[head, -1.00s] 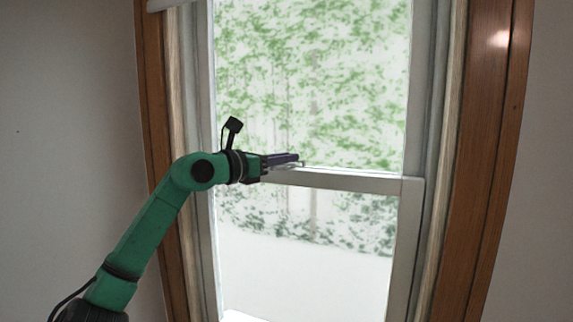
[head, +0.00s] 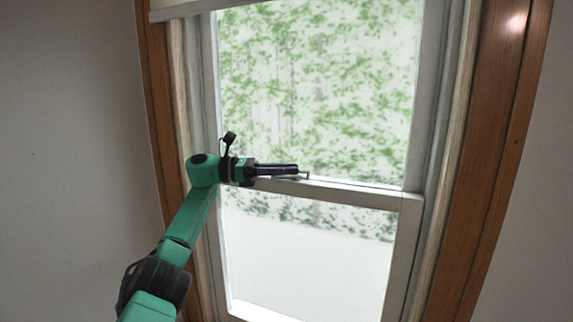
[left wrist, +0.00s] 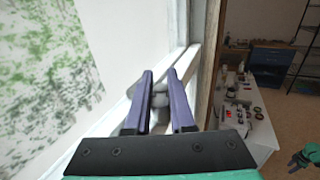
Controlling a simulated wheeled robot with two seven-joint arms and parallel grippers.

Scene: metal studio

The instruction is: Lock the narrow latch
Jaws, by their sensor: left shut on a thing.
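The narrow latch (head: 304,176) is a small grey metal piece on top of the white meeting rail of the window. My left gripper (head: 297,170) reaches it from the left, its dark fingers lying nearly level along the rail. In the left wrist view the left gripper (left wrist: 160,78) has its two purple-grey fingers on either side of the grey latch (left wrist: 159,100), shut on it. The fingers hide much of the latch, so its exact turn cannot be told. A small green and black part, seemingly of my right arm, shows at the lower right edge of the wrist view.
The white meeting rail (head: 365,196) runs across the window between two glass panes. A brown wooden frame (head: 490,150) stands on both sides. In the wrist view, a white table (left wrist: 245,125) with small objects and a blue cabinet stand well away.

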